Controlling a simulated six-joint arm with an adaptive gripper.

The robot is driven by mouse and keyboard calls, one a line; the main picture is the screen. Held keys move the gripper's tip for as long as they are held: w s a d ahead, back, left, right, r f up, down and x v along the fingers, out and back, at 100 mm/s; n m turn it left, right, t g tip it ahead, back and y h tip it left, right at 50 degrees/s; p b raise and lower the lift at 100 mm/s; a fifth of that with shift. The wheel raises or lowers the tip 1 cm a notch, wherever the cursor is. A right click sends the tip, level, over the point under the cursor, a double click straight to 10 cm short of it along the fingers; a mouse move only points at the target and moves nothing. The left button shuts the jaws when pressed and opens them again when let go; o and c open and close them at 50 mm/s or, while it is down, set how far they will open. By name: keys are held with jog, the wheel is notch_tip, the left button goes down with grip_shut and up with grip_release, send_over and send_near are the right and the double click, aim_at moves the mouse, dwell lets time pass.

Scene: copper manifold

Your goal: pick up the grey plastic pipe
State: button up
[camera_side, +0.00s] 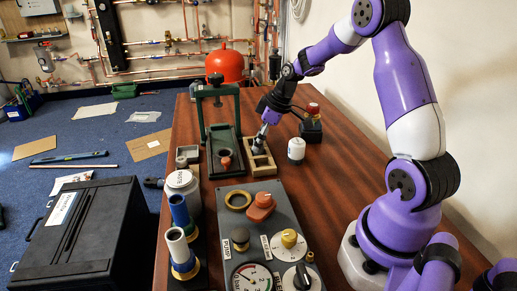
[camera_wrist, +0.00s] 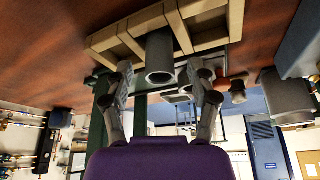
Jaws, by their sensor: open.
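The grey plastic pipe (camera_wrist: 160,57) shows in the wrist view as a short hollow cylinder at the wooden rack (camera_wrist: 103,42), its open end facing the camera. My gripper (camera_wrist: 160,73) is open, with one finger on each side of the pipe's end. I cannot tell whether either finger touches it. In the side view my gripper (camera_side: 262,134) points down over the wooden rack (camera_side: 264,171), beside the green press. The pipe (camera_side: 257,145) is small there and partly hidden by the gripper.
A green press (camera_side: 211,135) stands left of the rack, with an orange-brown piece (camera_side: 226,162) on its bed. A white canister (camera_side: 296,149) and a dark red-topped device (camera_side: 311,124) stand to the right. A control panel (camera_side: 260,225) lies in front. The table's right side is fairly clear.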

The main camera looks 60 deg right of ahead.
jog(key=shift+w+a+f, duration=0.1)
jog(key=shift+w+f, duration=0.15)
jog(key=shift+f, duration=0.4)
jog(key=c, duration=1)
jog(key=shift+r, duration=0.1)
